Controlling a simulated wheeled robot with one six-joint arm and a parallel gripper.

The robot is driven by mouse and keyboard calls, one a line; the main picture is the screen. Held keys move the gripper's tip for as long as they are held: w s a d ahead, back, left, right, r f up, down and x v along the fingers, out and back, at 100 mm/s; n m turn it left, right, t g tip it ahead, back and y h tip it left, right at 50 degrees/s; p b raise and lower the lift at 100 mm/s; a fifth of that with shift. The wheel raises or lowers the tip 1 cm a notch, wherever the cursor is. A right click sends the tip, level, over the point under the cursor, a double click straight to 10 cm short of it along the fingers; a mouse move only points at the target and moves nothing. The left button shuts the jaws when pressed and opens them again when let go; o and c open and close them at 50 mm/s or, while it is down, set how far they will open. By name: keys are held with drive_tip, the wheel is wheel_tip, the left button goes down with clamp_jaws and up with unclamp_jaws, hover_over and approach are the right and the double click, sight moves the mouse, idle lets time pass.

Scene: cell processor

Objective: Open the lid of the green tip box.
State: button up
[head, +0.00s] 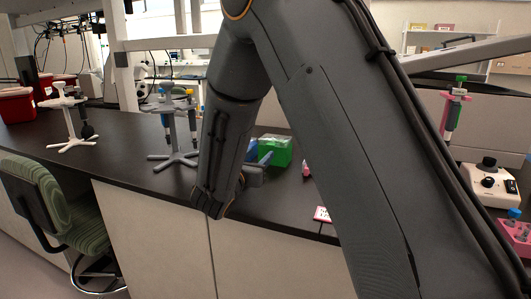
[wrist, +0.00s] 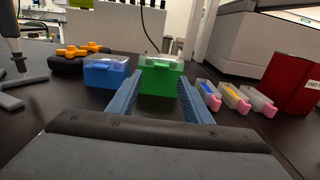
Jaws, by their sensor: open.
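The green tip box (wrist: 161,80) stands on the dark bench, straight ahead between the fingers in the wrist view. Its pale translucent lid (wrist: 161,62) looks shut. In the head view the green tip box (head: 274,153) is just right of my forearm, partly hidden by the arm. My gripper (wrist: 160,88) is open and empty, with its blue fingers pointing at the box. The fingertips appear close to the box's front, one to each side; I cannot tell whether they touch. In the head view my gripper (head: 262,160) is partly hidden behind my arm.
A blue tip box (wrist: 106,75) stands just left of the green one. Several small pink-ended containers (wrist: 235,98) lie to the right, with a red box (wrist: 293,82) beyond them. A pipette stand (head: 176,130) is left of my arm. A green chair (head: 68,215) stands before the bench.

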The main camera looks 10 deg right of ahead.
sight(270, 146)
drive_tip(key=p+x, duration=0.1)
drive_tip(key=x, duration=0.6)
drive_tip(key=shift+w+d, duration=0.15)
drive_tip(key=shift+d, duration=0.15)
clamp_jaws()
